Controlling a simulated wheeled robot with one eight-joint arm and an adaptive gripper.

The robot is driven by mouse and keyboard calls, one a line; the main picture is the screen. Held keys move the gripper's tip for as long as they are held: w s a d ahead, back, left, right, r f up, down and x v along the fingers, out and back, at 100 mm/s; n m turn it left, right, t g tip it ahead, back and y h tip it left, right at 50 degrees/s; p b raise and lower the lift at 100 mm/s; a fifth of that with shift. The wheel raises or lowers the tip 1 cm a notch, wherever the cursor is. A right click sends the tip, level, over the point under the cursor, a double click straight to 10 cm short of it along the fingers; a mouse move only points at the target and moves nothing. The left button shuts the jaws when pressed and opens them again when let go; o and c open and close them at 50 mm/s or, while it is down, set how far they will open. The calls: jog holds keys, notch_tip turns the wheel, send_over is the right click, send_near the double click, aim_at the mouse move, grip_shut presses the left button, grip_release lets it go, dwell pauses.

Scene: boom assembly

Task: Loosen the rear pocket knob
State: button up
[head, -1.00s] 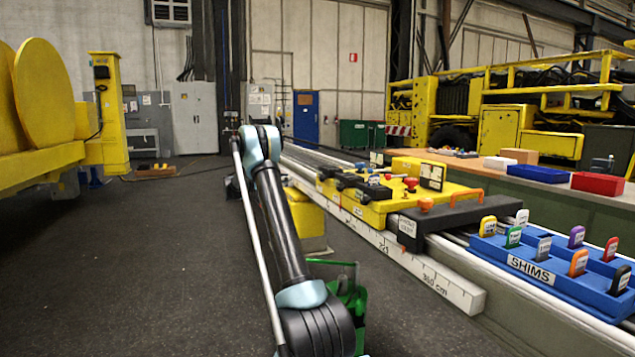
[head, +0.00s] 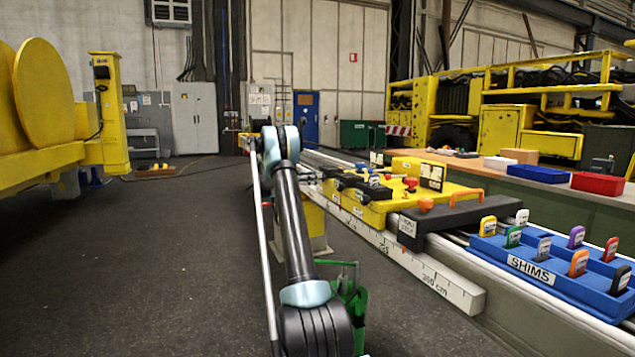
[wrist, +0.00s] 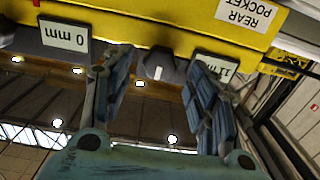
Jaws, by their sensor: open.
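The rear pocket is marked by a white "REAR POCKET" label (wrist: 246,14) on a yellow body (wrist: 150,28) across the top of the wrist view. Below the yellow edge, a dark knob (wrist: 158,64) with a pale mark under it sits between a "0 mm" plate (wrist: 65,37) and a second plate (wrist: 215,66), partly covered by a finger. My gripper (wrist: 157,76) is open, with one finger on each side of the knob; I see gaps on both sides. In the head view the yellow fixture (head: 440,198) sits on the rails; my gripper is not clear there.
A blue shims tray (head: 490,252) with several coloured tabs stands at the right of the rails. A white measuring beam (head: 455,290) runs along the front. The dark floor at left is open.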

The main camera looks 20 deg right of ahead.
aim_at(323, 178)
jog(key=d, duration=0.3)
jog(key=c, duration=1)
jog(key=shift+a, duration=0.1)
jog(key=shift+c, duration=0.2)
jog(key=shift+w, duration=0.1)
